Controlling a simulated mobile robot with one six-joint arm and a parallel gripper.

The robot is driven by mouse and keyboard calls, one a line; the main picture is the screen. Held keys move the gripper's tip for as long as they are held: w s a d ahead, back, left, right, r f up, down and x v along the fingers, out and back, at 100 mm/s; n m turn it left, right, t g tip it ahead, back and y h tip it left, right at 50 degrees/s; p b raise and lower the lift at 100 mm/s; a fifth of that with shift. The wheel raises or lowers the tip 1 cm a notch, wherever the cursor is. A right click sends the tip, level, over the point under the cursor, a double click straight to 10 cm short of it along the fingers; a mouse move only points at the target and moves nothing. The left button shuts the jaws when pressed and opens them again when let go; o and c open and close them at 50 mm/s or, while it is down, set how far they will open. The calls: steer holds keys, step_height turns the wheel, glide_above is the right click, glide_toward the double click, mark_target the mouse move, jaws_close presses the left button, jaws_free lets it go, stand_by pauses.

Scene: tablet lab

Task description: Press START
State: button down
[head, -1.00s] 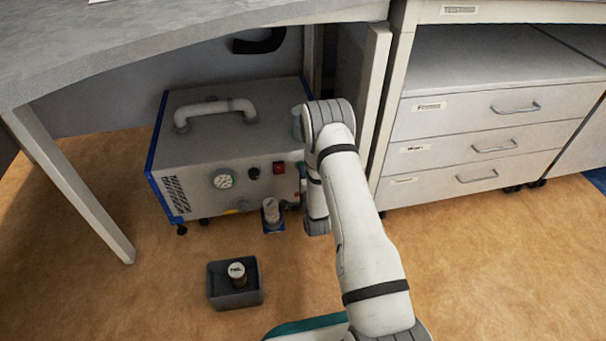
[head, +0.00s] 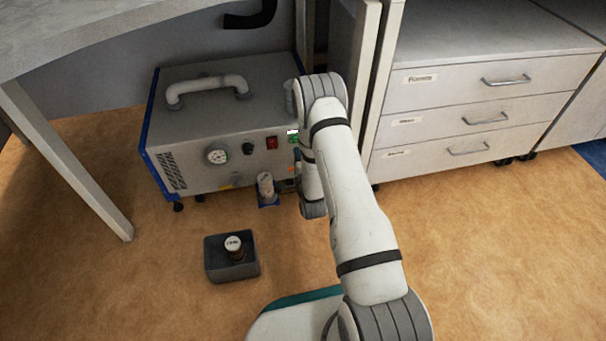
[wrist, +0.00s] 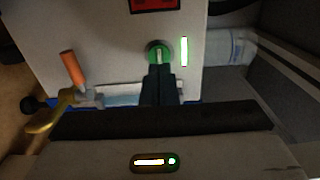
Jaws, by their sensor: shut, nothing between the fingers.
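A round green button (wrist: 159,50) sits on the front panel of a grey and white machine (head: 205,110) under the bench. No START lettering is readable on it. In the wrist view my gripper (wrist: 160,68) is shut and empty, its dark fingertips overlapping the button's lower edge. I cannot tell whether they touch it. A lit white strip (wrist: 184,51) shows just right of the button. In the head view a small lit display (head: 292,131) and some green show just left of my arm. My fingers are mostly hidden there.
A red switch (head: 272,142), black knob and gauge (head: 217,156) lie left along the panel. An orange-handled lever (wrist: 72,68) sticks out near the fingers. A small bottle (head: 266,186) stands before the machine. A dark bin (head: 232,269) is on the floor. Drawers (head: 480,118) stand right.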

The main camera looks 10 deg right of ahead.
steer(key=s+p, duration=0.2)
steer(key=s, duration=0.7)
steer(key=shift+p, duration=0.3)
steer(key=shift+d, duration=0.1)
